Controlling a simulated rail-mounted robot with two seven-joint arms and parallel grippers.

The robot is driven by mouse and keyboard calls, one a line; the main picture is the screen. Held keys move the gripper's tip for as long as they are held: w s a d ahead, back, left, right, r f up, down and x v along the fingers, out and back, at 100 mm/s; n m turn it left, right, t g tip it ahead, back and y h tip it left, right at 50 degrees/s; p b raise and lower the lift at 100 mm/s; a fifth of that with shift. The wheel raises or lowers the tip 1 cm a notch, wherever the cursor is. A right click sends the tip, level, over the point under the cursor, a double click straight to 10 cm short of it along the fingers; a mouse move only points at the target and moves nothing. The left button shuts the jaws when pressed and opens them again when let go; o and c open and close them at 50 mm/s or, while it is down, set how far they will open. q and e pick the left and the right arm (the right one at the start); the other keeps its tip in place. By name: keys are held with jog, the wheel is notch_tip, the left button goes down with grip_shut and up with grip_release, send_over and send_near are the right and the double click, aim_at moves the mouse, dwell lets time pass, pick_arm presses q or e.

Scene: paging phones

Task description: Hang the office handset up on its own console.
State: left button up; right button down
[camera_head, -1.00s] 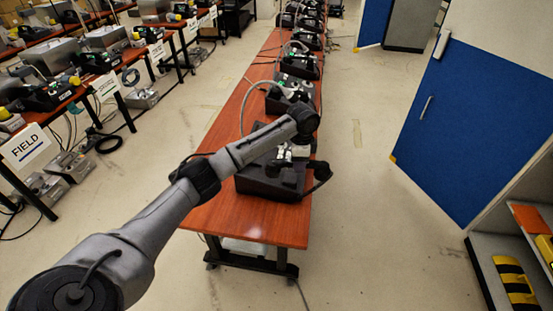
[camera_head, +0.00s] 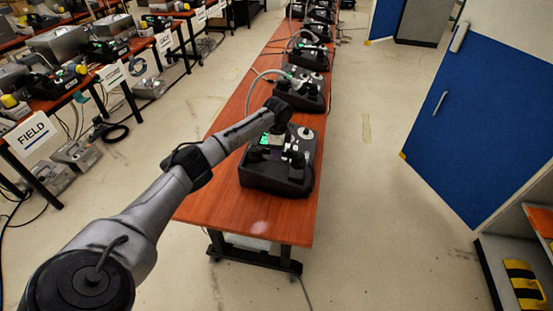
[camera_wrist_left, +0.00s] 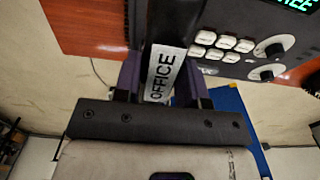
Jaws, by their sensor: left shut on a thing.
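The office handset (camera_wrist_left: 163,75) is black with a white label reading OFFICE. In the left wrist view it lies between both fingers of my left gripper (camera_wrist_left: 160,82), which is shut on it. A dark console with pale keys (camera_wrist_left: 222,42), silver knobs and a green-lit display fills the upper right of that view, close beside the handset. In the head view my left arm ends over the back of the nearest console (camera_head: 275,177); its fingers and the handset are mostly hidden there. That console shows a green display and dark round cups. My right gripper is out of view.
More consoles (camera_head: 303,90) with handsets and pale cords stand in a row behind on the red-brown table (camera_head: 290,222). The table's front is bare. A labelled FIELD bench (camera_head: 32,135) is at left, a blue cabinet door (camera_head: 480,115) at right.

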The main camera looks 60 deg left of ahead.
pick_arm(q)
jog(key=shift+a+f, duration=0.1)
jog(key=shift+a, duration=0.15)
jog(key=shift+f, duration=0.3)
notch_tip(320, 180, down, 3)
jog(key=shift+s+f+b, duration=0.1)
jog(key=shift+b, duration=0.4)
jog(key=shift+f, duration=0.15)
jog(key=o, duration=1.1)
jog(key=shift+c, duration=0.2)
